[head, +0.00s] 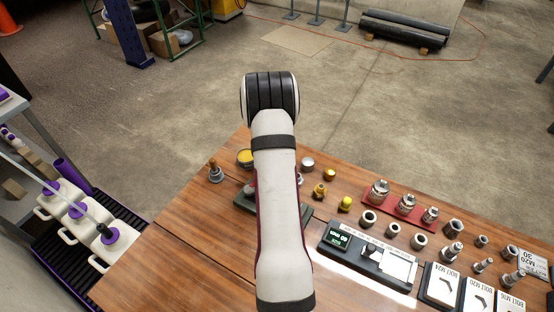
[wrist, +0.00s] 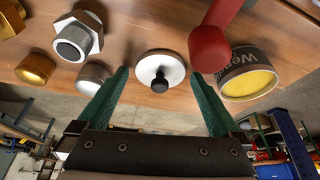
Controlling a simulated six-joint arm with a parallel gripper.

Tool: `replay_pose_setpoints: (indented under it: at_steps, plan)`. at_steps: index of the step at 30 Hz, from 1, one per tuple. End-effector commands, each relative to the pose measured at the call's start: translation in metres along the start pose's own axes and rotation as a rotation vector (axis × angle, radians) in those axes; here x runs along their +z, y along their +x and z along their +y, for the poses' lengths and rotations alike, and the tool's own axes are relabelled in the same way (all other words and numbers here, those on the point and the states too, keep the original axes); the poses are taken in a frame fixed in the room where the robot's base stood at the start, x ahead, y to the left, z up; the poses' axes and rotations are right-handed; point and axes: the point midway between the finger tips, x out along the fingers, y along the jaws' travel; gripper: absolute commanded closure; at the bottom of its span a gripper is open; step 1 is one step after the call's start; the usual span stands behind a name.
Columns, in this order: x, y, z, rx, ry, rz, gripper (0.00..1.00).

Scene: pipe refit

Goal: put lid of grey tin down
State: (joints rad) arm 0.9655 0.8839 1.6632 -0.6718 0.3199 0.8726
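A round white lid (wrist: 172,65) with a black knob (wrist: 160,82) shows in the wrist view, centred ahead of my gripper. It appears to lie on the wooden table, knob towards the camera. An open grey tin (wrist: 238,58) with yellow contents stands to its right; it also shows in the head view (head: 245,157), left of my arm. My gripper (wrist: 159,76) has its two green fingers spread, one on each side of the lid, with visible gaps. It holds nothing that I can see. In the head view my arm hides the lid and the gripper.
In the wrist view a red-handled object (wrist: 210,45) reaches in close above the right finger. A silver cap (wrist: 92,76), a large nut (wrist: 78,38) and a brass fitting (wrist: 35,69) sit left. A scale (head: 368,256) and several fittings fill the table's right side.

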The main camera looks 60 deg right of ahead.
Motion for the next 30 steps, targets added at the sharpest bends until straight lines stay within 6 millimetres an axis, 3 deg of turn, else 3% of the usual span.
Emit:
replay_pose_setpoints:
  at_steps: [5,15,18,25,26,28,29,30]
  plan:
    - [-0.002,-0.009,0.000,-0.001,0.000,0.002,0.00]
    - [-0.002,-0.095,-0.001,-0.002,0.000,0.004,0.00]
    - [-0.002,-0.112,0.000,-0.001,0.000,0.002,0.00]
    - [0.000,-0.125,-0.001,-0.001,-0.004,-0.001,0.00]
    - [0.004,-0.130,-0.005,-0.004,-0.014,-0.004,0.00]
    - [0.027,-0.160,-0.024,-0.019,-0.070,-0.028,0.00]
    - [0.045,-0.180,-0.036,-0.031,-0.112,-0.046,0.00]
    - [0.078,-0.212,-0.049,-0.050,-0.181,-0.080,0.00]
